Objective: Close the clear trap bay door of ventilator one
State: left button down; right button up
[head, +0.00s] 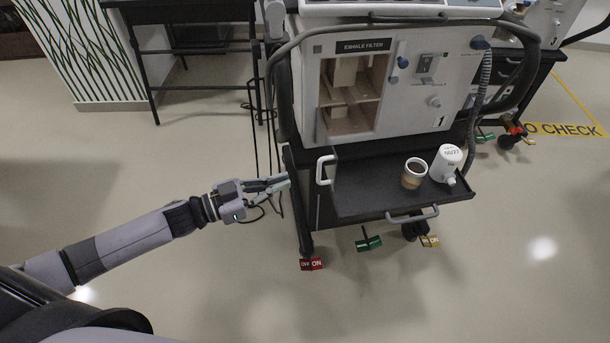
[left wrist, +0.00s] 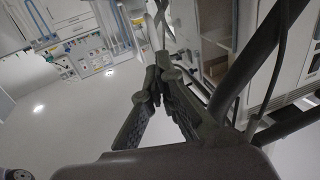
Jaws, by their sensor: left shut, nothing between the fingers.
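Ventilator one (head: 440,75), marked "1", stands right of centre in the head view. Its bay (head: 352,90) under the "EXHALE FILTER" label is uncovered, and pale shelves and parts show inside. A pale C-shaped handle (head: 321,170) stands below the bay, at the left of the dark drawer. I cannot clearly make out the clear door's panel or tell whether that handle belongs to it. My left gripper (head: 284,182) is shut and empty, just left of that handle and apart from it. Its closed fingers show in the left wrist view (left wrist: 158,75). My right gripper is out of view.
The dark pulled-out drawer (head: 365,204) holds a cup of dark liquid (head: 414,173) and a white container (head: 446,164). Below are red (head: 312,264), green (head: 369,244) and yellow (head: 429,240) pedals. Cables hang by the cart's left side.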

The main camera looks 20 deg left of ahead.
pick_arm(q)
jog(key=x, duration=0.6)
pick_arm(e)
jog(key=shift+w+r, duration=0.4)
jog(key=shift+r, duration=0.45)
pick_arm(q)
jog(key=shift+w+d, duration=0.15)
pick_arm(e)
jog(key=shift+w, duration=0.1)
